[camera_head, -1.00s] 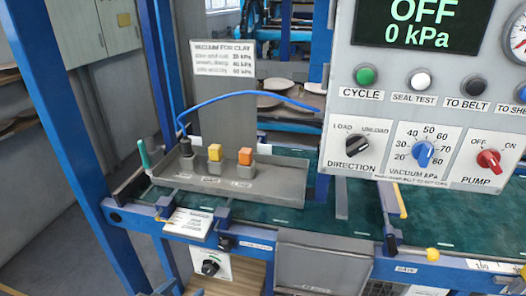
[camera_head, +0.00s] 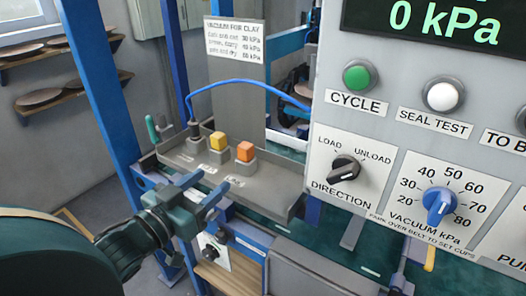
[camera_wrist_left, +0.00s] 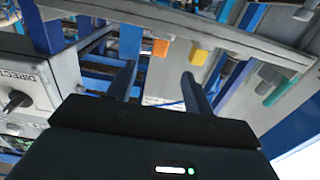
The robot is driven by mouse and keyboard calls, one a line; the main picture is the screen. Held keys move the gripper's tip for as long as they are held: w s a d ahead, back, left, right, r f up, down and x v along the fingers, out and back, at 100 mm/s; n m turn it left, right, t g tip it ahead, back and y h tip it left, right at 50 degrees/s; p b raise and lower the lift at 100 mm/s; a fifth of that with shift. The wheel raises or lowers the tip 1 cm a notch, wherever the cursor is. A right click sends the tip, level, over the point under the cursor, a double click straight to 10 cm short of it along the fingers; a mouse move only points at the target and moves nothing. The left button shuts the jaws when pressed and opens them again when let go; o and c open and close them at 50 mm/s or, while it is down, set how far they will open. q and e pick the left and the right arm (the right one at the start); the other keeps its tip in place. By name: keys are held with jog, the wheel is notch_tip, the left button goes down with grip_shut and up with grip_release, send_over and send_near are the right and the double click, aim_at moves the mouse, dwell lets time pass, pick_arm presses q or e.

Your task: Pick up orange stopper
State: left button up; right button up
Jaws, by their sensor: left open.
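The orange stopper (camera_head: 246,151) is a small block standing in a grey holder on the grey tray (camera_head: 272,194), right of a yellow stopper (camera_head: 217,141). My left gripper (camera_head: 216,180) is open and empty, in front of the tray, with its fingers directed toward the stoppers and apart from them. In the left wrist view the orange stopper (camera_wrist_left: 160,47) shows beyond the gap between the two fingers (camera_wrist_left: 158,70), and the yellow stopper (camera_wrist_left: 198,57) is to its right. My right gripper is not in view.
A blue hose (camera_head: 245,85) arches from a dark plug on the tray to behind the control panel (camera_head: 390,165). The panel stands close on the right. A green handle (camera_head: 152,129) is at the tray's left end. A blue post (camera_head: 95,80) rises on the left.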

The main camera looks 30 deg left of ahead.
aim_at(242, 153)
pick_arm(q)
jog(key=w+b, duration=0.4)
jog(key=b, duration=0.1)
jog(key=shift+w+d+f+b, duration=0.15)
jog(key=shift+w+d+b, duration=0.05)
jog(key=shift+w+b, duration=0.5)
jog(key=shift+b, duration=0.2)
jog(key=shift+w+r+p, duration=0.2)
jog(key=shift+w+p, duration=0.1)
jog(key=shift+w, duration=0.2)
jog(key=shift+w+r+p, duration=0.2)
jog(key=shift+w+p, duration=0.1)
jog(key=shift+w, duration=0.2)
jog(key=shift+w+d, duration=0.1)
jog(key=shift+w, duration=0.1)
jog(key=w, duration=0.4)
jog(key=shift+w+d+p, duration=0.1)
jog(key=shift+w+p, duration=0.1)
jog(key=shift+p, duration=0.2)
jog(key=shift+w+d, duration=0.1)
jog(key=shift+w, duration=0.4)
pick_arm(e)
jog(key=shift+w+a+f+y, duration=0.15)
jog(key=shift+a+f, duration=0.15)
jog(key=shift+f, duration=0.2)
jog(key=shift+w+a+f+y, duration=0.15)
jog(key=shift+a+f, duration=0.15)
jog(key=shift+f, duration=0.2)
